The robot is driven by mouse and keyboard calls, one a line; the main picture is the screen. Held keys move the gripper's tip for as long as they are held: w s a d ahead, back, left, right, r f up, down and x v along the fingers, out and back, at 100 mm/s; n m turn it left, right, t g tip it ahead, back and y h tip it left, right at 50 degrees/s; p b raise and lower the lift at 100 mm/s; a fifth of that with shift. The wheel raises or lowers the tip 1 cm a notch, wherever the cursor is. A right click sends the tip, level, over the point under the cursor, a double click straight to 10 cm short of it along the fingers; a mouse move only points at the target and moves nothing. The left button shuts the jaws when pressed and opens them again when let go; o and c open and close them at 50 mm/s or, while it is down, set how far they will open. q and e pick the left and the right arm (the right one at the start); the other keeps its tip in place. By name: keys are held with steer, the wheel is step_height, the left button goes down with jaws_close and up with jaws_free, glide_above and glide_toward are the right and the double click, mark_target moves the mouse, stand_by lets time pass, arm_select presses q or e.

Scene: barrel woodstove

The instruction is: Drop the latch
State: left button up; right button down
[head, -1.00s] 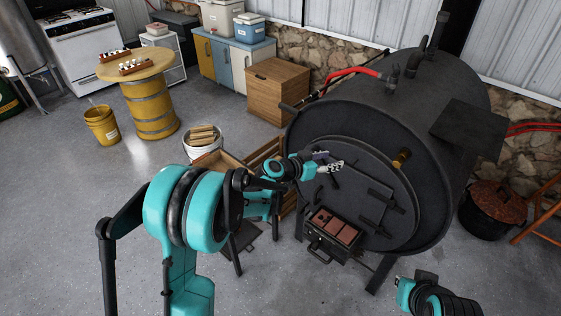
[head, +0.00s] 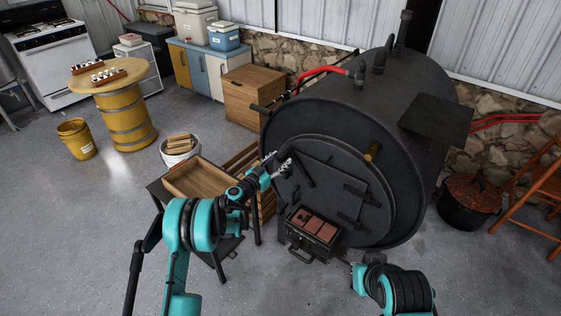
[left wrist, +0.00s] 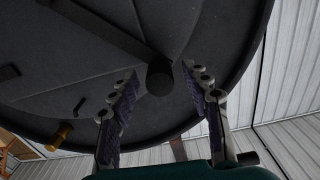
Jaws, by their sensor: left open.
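The black barrel stove's round door (head: 345,172) faces me. A dark latch bar (head: 304,172) lies on its left part, with a round-ended piece beside my gripper. My left gripper (head: 279,165) is at the door's left side, its fingers spread. In the left wrist view, the bar (left wrist: 110,38) runs down to a blunt round end near the gap between the open fingers (left wrist: 160,100). No finger clearly touches it. My right gripper (head: 348,262) is low, in front of the stove; its fingers are too small and dark to read.
A small firebox tray with reddish bricks (head: 318,228) juts out below the door. The front floor is clear.

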arm_select(q)
steer(key=shift+x, duration=0.8)
arm_select(e)
steer(key=shift+f, duration=0.2)
arm_select(q)
steer(key=shift+s, duration=0.1)
